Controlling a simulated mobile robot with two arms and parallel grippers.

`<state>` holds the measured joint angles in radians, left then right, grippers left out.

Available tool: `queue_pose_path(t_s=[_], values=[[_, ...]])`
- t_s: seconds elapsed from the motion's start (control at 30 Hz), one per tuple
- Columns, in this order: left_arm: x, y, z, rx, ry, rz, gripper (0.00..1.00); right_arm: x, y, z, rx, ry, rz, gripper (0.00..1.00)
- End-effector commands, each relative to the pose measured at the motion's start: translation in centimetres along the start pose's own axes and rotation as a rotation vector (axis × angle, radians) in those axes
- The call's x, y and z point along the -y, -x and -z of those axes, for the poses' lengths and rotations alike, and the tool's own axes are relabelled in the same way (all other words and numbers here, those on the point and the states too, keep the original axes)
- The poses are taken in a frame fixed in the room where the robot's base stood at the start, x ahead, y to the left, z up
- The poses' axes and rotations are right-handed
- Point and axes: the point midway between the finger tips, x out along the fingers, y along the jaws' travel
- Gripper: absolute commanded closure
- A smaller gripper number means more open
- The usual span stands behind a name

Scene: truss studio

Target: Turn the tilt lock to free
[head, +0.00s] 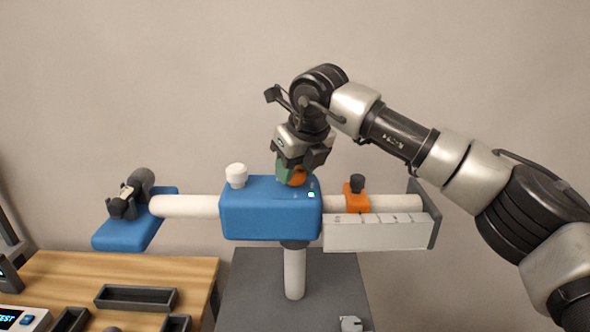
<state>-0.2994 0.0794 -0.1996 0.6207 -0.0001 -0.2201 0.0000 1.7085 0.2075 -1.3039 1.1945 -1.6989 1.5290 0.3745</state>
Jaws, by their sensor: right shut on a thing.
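A blue housing (262,212) sits on a white post and carries a horizontal white bar. On its top, toward the right, is an orange knob (298,177), which I take to be the tilt lock. My right gripper (296,168) points down from above and is shut on this knob. A green part shows at its fingers, and the fingers hide much of the knob. My left gripper is not in view.
A white knob (236,176) stands on the housing's left. An orange slider (356,199) with a black knob rides the bar above a white scale plate (375,233). A blue plate with a dark device (122,204) is at the bar's left end. A wooden table (60,268) holds dark trays.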

Motion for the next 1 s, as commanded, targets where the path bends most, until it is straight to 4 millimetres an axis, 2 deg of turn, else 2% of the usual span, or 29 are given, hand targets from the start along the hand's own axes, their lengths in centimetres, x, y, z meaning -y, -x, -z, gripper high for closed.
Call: queue_pose_path(t_s=[0.2, 0.5, 1.0], values=[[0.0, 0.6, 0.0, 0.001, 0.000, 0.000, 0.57, 0.1, 0.3, -0.1, 0.002, 0.156, -0.067, 0.82], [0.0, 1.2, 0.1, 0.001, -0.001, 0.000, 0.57, 0.2, 0.3, -0.1, 0.003, 0.301, -0.125, 0.82], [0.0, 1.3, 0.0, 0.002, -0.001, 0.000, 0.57, 0.1, 0.2, -0.1, 0.004, 0.356, -0.146, 0.82]])
